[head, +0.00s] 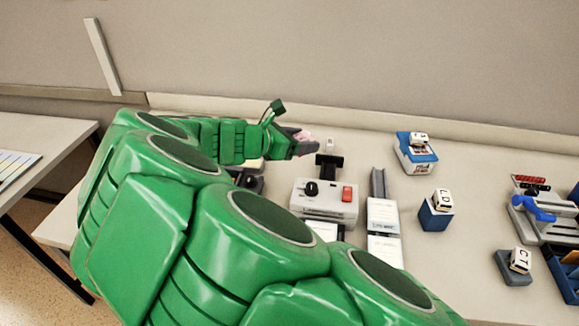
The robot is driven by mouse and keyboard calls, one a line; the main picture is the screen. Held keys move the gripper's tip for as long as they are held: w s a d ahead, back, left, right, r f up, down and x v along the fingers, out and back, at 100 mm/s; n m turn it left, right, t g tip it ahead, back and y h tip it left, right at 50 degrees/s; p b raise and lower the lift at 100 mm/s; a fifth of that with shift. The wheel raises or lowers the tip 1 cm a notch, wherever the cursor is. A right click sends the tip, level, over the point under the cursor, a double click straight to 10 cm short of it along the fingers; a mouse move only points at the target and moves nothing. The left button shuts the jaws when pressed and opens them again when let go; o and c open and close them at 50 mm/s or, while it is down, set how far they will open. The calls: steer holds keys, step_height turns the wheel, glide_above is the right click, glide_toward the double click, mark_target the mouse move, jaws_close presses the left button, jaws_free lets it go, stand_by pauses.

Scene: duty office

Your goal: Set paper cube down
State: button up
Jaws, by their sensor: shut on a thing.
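A white machine (325,204) with a black knob and red switch stands in front of the gripper. A grey channel (378,182), blue-and-white box (416,158), blue block (434,217) and blue-handled device (541,210) stand to the right. My arm hides the table's front left.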

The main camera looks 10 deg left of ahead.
step_height(320, 180, down, 3)
steer(key=shift+f, duration=0.15)
steer(key=shift+w+a+f, duration=0.1)
steer(key=shift+w+f, duration=0.1)
steer(key=w+a+f, duration=0.3)
steer(key=w+f, duration=0.1)
steer(key=w, duration=0.4)
glide_above(289, 166)
steer(key=s, duration=0.1)
steer(key=f, duration=0.4)
steer(key=shift+d+f, duration=0.2)
steer(key=shift+d, duration=0.1)
steer(key=shift+w+a+f, duration=0.2)
steer(key=shift+w+f, duration=0.25)
steer(key=shift+f, duration=1.8)
steer(key=shift+f, duration=0.1)
steer(key=shift+f, duration=0.3)
